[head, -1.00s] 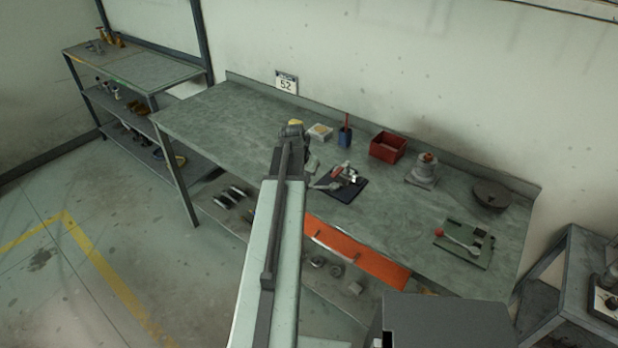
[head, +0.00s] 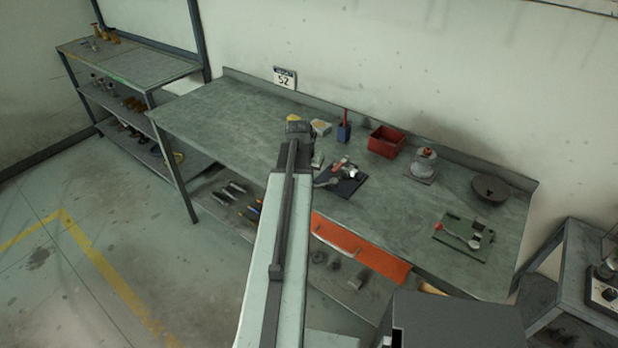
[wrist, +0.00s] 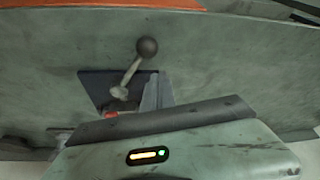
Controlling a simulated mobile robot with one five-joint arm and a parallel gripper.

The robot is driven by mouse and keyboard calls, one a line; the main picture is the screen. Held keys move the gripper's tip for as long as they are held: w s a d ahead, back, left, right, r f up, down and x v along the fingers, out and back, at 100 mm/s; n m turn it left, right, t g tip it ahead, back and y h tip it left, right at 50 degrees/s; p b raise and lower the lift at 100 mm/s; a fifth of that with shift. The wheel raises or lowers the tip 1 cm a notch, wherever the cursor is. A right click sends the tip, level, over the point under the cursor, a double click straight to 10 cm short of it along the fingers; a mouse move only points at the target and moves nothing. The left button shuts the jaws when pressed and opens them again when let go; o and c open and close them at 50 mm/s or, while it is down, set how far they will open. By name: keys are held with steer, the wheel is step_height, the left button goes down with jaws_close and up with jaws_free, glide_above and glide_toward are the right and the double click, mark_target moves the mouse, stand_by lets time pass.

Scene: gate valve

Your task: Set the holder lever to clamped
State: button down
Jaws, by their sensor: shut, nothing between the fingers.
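The holder stands on a dark blue plate (head: 351,187) in the middle of the bench, with red and bright metal parts on it. Its lever (head: 327,182) points toward the front left. In the wrist view the lever (wrist: 131,70) is a pale rod with a dark ball knob (wrist: 147,46), slanting out from a pivot on the dark plate (wrist: 95,88) beside a grey block (wrist: 158,92). My gripper (head: 299,129) is shut and empty, left of the holder and apart from the lever. Its fingertips are hard to make out. My wrist housing hides part of the holder.
A green plate with a red-knobbed lever (head: 440,226) lies at the right. A red bin (head: 386,142), blue cup (head: 344,132), grey-based fixture (head: 422,168) and dark round disc (head: 491,189) stand along the back. The bench surface (head: 215,115) is clear at left.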

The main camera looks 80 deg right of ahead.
steer(key=shift+d+r+p, duration=0.2)
steer(key=shift+d+r, duration=0.1)
steer(key=shift+d, duration=0.25)
steer(key=shift+d+r+p, duration=0.2)
steer(key=shift+d+r, duration=0.1)
steer(key=shift+d, duration=0.25)
steer(key=p+v, duration=0.8)
steer(key=v, duration=0.1)
steer(key=shift+s+a+p, duration=0.3)
steer(key=shift+s+a, duration=0.1)
steer(key=shift+s, duration=0.1)
